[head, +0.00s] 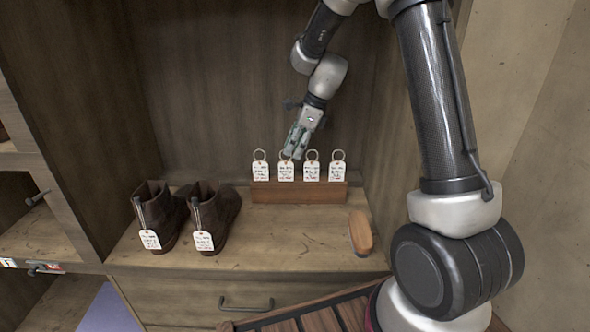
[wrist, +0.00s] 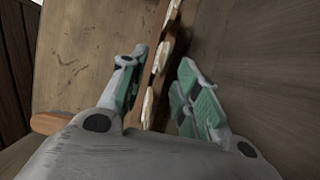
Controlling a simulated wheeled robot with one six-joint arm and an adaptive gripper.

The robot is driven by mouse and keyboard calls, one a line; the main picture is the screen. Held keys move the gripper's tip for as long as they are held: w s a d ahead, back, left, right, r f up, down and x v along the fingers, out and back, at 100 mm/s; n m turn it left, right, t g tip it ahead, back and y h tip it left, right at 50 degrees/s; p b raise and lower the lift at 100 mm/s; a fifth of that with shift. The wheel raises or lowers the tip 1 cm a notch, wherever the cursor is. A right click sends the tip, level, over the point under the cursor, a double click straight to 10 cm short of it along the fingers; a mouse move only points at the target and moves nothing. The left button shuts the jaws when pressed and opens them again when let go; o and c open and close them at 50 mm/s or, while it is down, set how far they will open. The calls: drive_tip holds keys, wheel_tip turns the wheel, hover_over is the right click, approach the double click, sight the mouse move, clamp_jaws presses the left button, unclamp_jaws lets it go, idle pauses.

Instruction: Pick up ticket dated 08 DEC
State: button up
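Several white paper tickets with metal rings stand in a row in a wooden block (head: 298,193) on the shelf. They are a far-left ticket (head: 260,171), a second (head: 286,173), a third (head: 310,172) and a far-right one (head: 337,172). Their writing is too small to read, so I cannot tell which says 08 DEC. My gripper (head: 294,152) points down at the row, its tips close to the second ticket's ring. In the wrist view my gripper (wrist: 162,60) is open, and the ticket row (wrist: 160,57) shows edge-on between its green-padded fingers. No grip on any ticket shows.
A pair of brown boots (head: 155,213) with white tags stands left on the shelf. A wooden brush (head: 360,233) lies at the right front. The cabinet's back and right walls are close to the row. A drawer handle (head: 246,304) is below. The shelf's middle front is clear.

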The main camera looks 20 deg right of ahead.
sight(287, 161)
drive_tip(key=x, duration=0.7)
drive_tip(key=shift+w, duration=0.1)
clamp_jaws()
